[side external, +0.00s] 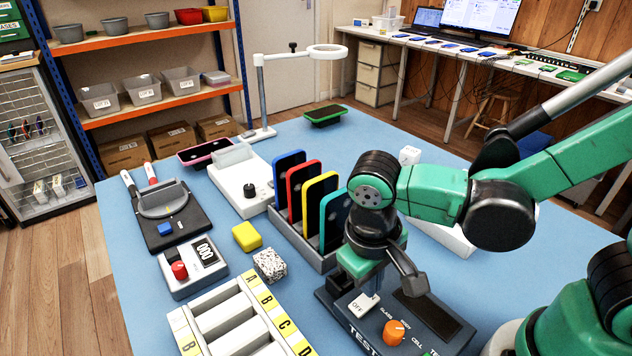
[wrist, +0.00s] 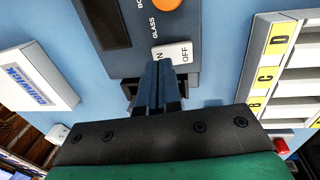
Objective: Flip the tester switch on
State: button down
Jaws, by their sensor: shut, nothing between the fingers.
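The tester (side external: 436,318) is a dark box with a dark screen and an orange knob (side external: 393,333), on the blue table. Its white rocker switch (side external: 359,305) shows OFF in the side view. In the wrist view the switch (wrist: 184,51) shows OFF at its right and part of the ON label at its left. My gripper (wrist: 158,66) is shut and empty, pointing down with its tips at the ON end of the switch, partly covering it. Whether the tips touch the switch, and which end is pressed down, I cannot tell.
A rack (side external: 318,262) of several coloured phones stands close behind my gripper. A lettered tray (side external: 240,317), a yellow block (side external: 246,236) and a speckled block (side external: 270,264) lie to the left.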

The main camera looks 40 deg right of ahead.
jog(key=shift+d+f, duration=0.1)
jog(key=shift+f, duration=0.5)
jog(key=shift+f, duration=0.15)
jog(key=shift+a+r, duration=0.2)
jog(key=shift+a, duration=0.55)
jog(key=shift+r, duration=0.1)
notch_tip(320, 180, up, 14)
jog(key=a, duration=0.2)
dwell(0.6)
